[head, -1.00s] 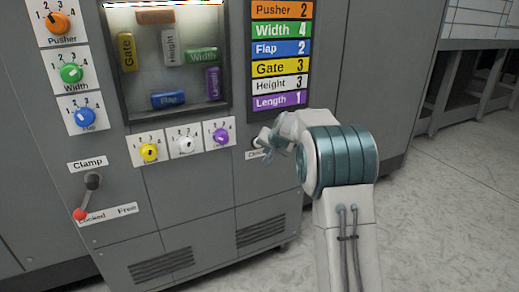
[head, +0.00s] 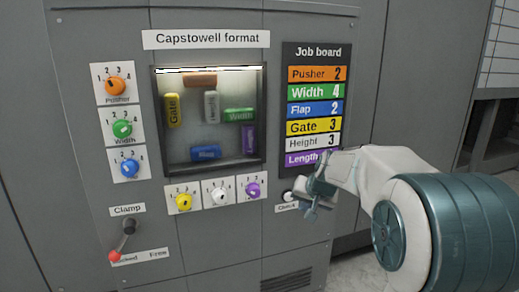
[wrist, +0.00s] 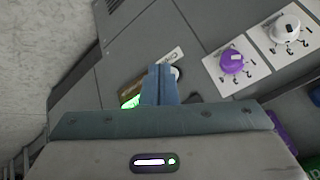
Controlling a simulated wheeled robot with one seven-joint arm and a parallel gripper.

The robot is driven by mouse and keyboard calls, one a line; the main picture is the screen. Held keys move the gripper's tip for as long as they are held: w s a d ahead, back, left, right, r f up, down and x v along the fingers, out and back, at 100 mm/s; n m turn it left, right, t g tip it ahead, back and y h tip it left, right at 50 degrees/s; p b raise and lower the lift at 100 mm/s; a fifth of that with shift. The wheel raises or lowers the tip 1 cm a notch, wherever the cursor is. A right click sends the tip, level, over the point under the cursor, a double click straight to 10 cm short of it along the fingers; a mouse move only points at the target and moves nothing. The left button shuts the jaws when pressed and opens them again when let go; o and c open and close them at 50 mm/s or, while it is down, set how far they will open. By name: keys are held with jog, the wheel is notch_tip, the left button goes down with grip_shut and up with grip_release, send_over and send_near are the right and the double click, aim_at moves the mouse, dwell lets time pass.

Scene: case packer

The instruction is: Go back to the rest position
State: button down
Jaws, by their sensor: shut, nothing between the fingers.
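My gripper (head: 314,200) is in front of the panel at the lower right, beside the white round Check button (head: 288,197) and its label (head: 287,207). It overlaps the bottom corner of the job board (head: 314,105). In the wrist view my gripper (wrist: 160,75) points at the panel with its fingers together and nothing visible between them. A green glow (wrist: 130,100) shows beside the fingers in the wrist view. The button is partly hidden there behind the fingers.
The panel has orange (head: 115,85), green (head: 122,129), blue (head: 130,168), yellow (head: 184,201), white (head: 219,194) and purple (head: 253,189) dials. The clamp lever (head: 123,240) has its red knob at Locked. Open floor (wrist: 40,60) shows in the wrist view.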

jog(key=s+r+n+g+p, duration=0.1)
jog(key=s+r+p, duration=0.2)
jog(key=s, duration=0.8)
jog(key=s+r+n+g+h+p, duration=0.1)
jog(key=s+r+p, duration=0.3)
jog(key=s+p, duration=0.3)
jog(key=s+d+r+n+g+p, duration=0.1)
jog(key=s+r+p, duration=0.3)
jog(key=s, duration=1)
jog(key=shift+s+r+g+h+p, duration=0.15)
jog(key=shift+s+g+h+p, duration=0.25)
jog(key=shift+g+p, duration=0.1)
jog(key=shift+w, duration=0.1)
